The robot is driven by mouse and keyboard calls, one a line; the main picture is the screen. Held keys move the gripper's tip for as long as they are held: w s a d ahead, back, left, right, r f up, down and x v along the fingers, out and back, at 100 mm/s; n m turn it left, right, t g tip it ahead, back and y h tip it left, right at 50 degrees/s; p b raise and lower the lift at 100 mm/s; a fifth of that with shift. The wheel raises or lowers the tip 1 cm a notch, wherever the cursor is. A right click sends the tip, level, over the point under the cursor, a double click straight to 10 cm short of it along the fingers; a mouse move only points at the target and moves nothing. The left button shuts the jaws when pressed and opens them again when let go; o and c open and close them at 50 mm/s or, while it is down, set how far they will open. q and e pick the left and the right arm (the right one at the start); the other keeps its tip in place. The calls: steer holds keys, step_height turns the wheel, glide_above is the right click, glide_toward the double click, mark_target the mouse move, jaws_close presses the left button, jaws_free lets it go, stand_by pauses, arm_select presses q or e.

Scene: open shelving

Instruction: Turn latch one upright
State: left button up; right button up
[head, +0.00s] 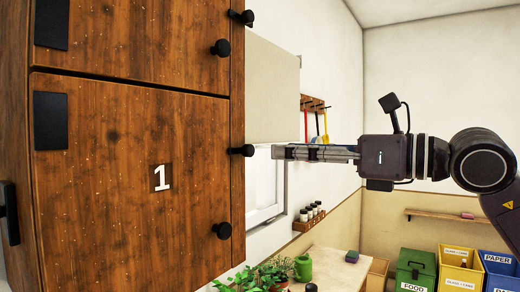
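A brown wooden door marked with a white "1" (162,177) fills much of the left side. A black latch-like knob (242,150) sticks out sideways at the door's right edge, at about the height of its upper part. It looks level; I cannot tell its exact turn. A round black knob (222,230) is on the door front, lower right. My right gripper (275,152) comes in from the right with its fingers pointing left at the latch, a small gap apart from it in the picture. Its fingers look close together, but their spacing is unclear. My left gripper is out of view.
Another door (140,38) above has a similar edge knob (242,17) and front knob (221,48). A beige panel (272,90) stands behind the cabinet edge. Plants (262,275) and a green watering can (303,268) are below; bins (415,270) stand at the lower right.

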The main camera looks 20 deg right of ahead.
mark_target(252, 150)
steer(key=p+x, duration=0.3)
steer(key=x, duration=0.3)
steer(key=shift+w+a+r, duration=0.15)
steer(key=shift+w+a, duration=0.05)
steer(key=shift+a, duration=0.05)
steer(key=shift+w+a, duration=0.25)
steer(key=shift+w, duration=0.2)
jaws_close()
